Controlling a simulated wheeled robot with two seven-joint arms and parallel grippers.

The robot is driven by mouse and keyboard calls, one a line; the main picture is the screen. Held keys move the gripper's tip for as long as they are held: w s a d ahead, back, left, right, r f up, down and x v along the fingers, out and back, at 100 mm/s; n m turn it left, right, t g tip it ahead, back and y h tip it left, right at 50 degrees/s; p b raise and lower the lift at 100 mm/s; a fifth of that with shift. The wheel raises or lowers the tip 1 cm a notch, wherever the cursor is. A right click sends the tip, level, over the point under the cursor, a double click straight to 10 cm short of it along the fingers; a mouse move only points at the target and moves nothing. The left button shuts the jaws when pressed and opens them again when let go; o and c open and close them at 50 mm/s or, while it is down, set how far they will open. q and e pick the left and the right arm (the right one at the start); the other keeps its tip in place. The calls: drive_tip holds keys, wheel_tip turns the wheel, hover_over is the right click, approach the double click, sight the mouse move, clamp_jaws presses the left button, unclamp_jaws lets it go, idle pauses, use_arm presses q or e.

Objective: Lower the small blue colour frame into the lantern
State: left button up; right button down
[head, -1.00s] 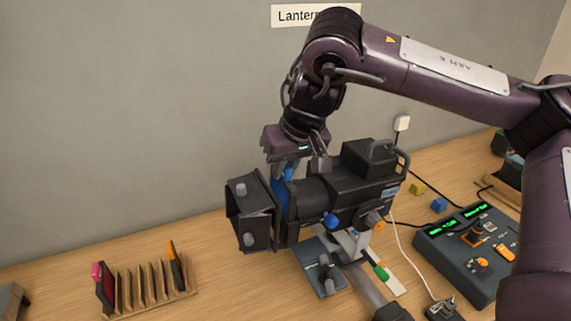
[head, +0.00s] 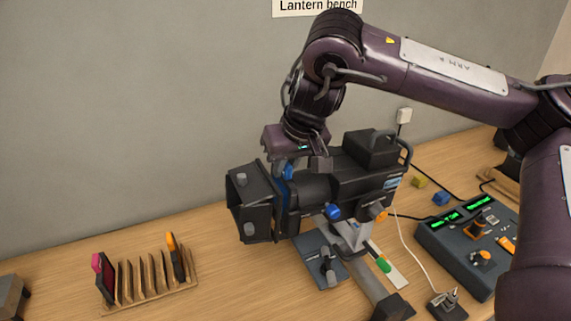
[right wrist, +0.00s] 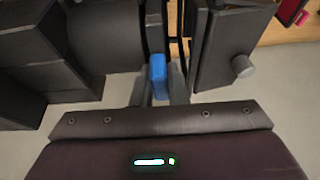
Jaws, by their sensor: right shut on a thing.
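The lantern (head: 345,190) is a black stage light on a stand in the middle of the bench, with hinged flaps (head: 249,205) at its left front end. My right gripper (head: 289,170) points down over the slot behind the flaps. It is shut on the blue colour frame (head: 287,172). In the head view most of the frame is hidden inside the slot and behind the gripper. In the right wrist view the frame's blue tab (right wrist: 158,75) shows between the fingers, lined up with the slot between lantern body and flaps. My left gripper is not in view.
A wooden rack (head: 155,285) at the left holds a pink-tabbed frame (head: 104,278) and an orange-tabbed frame (head: 175,257). A control desk (head: 470,245) with faders stands at the right. Small yellow (head: 419,181) and blue (head: 440,198) blocks lie behind it.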

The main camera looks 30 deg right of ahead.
drive_tip(key=shift+f, duration=0.15)
drive_tip(key=c, duration=1.4)
unclamp_jaws()
drive_tip(key=shift+s+a+f, duration=0.1)
drive_tip(key=shift+a, duration=0.05)
drive_tip(key=shift+c, duration=0.8)
drive_tip(key=shift+o, duration=0.9)
drive_tip(key=shift+f, duration=0.15)
